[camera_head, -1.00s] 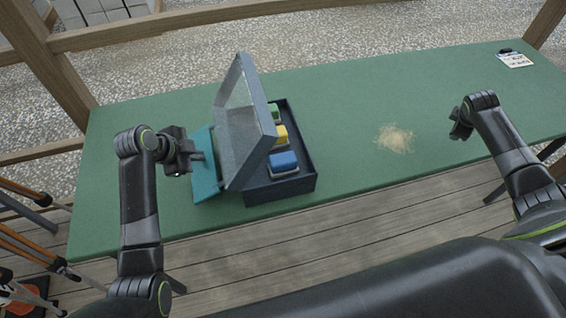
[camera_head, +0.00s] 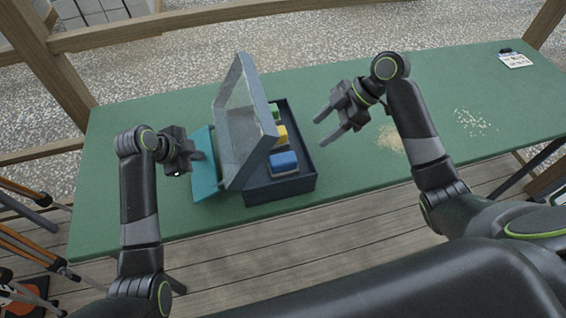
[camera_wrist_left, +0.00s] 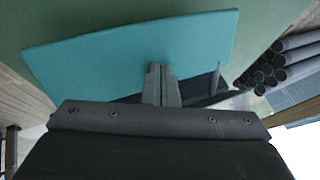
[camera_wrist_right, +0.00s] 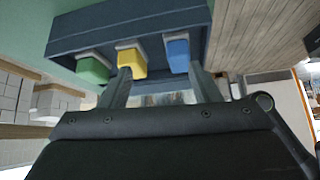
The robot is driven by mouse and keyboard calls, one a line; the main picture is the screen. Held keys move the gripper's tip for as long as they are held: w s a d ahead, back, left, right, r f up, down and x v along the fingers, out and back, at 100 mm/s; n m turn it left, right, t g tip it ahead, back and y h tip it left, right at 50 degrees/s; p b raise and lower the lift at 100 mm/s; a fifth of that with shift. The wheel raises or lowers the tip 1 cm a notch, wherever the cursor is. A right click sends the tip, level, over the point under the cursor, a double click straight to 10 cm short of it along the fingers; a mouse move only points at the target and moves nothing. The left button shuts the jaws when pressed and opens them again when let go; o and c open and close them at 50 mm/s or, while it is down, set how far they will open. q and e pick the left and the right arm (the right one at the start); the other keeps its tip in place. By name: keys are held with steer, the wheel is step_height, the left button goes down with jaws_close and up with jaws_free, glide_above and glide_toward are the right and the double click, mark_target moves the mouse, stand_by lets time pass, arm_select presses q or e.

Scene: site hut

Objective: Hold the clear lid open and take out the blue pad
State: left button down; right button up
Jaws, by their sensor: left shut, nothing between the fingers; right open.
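The clear lid (camera_head: 238,112), with a grey frame, stands raised on the left side of the dark box (camera_head: 285,190). The blue pad (camera_head: 283,161) lies in the box at the near end; it also shows in the right wrist view (camera_wrist_right: 178,55). My left gripper (camera_head: 198,156) is shut and empty, left of the lid by a teal panel (camera_head: 203,178); I cannot tell if it touches the lid. In the left wrist view, its closed fingers (camera_wrist_left: 160,70) are over the panel. My right gripper (camera_head: 322,131) is open and empty, right of the box and apart from it.
A yellow pad (camera_head: 280,135) and a green pad (camera_head: 273,111) sit in the box beyond the blue one. Pale crumbs lie on the green table (camera_head: 350,185) to the right. A card (camera_head: 515,60) lies at the far right corner. The table right of the box is otherwise clear.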

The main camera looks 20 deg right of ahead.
mark_target(284, 158)
steer(key=shift+n+g+y, duration=0.3)
steer(key=shift+n+g, duration=0.2)
steer(key=shift+n, duration=0.3)
steer(key=shift+s+a+f, duration=0.3)
steer(key=shift+a+f, duration=0.85)
steer(key=shift+a, duration=0.65)
steer(key=shift+s+a+f, duration=0.3)
steer(key=shift+a+f, duration=0.85)
steer(key=shift+a, duration=0.65)
steer(key=shift+s+a+f, duration=0.3)
steer(key=shift+a+f, duration=0.85)
steer(key=shift+a, duration=0.65)
steer(key=c, duration=0.9)
steer(key=shift+c, duration=0.2)
